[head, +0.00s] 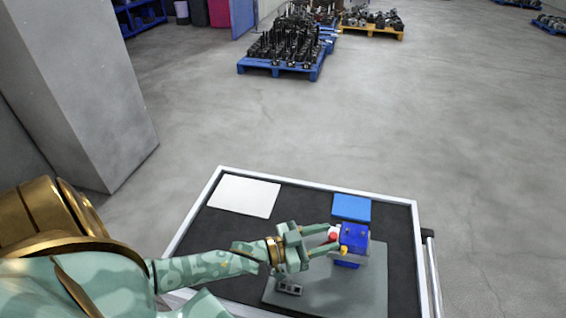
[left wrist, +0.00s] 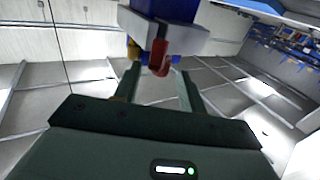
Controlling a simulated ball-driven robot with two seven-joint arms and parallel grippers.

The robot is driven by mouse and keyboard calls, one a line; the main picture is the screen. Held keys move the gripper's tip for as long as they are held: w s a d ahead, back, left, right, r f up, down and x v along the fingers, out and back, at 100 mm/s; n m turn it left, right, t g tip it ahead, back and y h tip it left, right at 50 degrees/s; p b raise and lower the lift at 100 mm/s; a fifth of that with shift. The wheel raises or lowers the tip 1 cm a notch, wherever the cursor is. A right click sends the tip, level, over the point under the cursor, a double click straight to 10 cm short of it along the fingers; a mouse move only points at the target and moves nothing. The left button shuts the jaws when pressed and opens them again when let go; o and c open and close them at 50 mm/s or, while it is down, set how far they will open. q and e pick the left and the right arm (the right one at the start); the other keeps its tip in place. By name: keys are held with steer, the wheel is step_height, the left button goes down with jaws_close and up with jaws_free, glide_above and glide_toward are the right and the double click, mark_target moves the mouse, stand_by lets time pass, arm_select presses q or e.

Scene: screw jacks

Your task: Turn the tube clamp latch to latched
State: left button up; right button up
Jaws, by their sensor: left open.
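The tube clamp (head: 354,238) is a blue block with a grey band, standing on a grey plate (head: 310,291) on the cart. A small red latch (head: 333,237) sticks out from its left side, with a yellow part (head: 344,250) near it. My left gripper (head: 333,238) reaches in from the left, open, with its fingertips on either side of the red latch. In the left wrist view the red latch (left wrist: 158,58) hangs from the clamp's grey body (left wrist: 186,38), between and just beyond the two fingertips (left wrist: 158,70). I cannot tell whether a finger touches it. My right gripper is out of view.
The cart has a dark mat (head: 290,210) with a light rim. A white sheet (head: 244,196) and a blue pad (head: 352,207) lie at the back. A small grey metal part (head: 289,288) lies on the plate. A concrete pillar (head: 75,80) stands at the left.

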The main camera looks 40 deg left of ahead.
arm_select(q)
steer(key=v, duration=1.6)
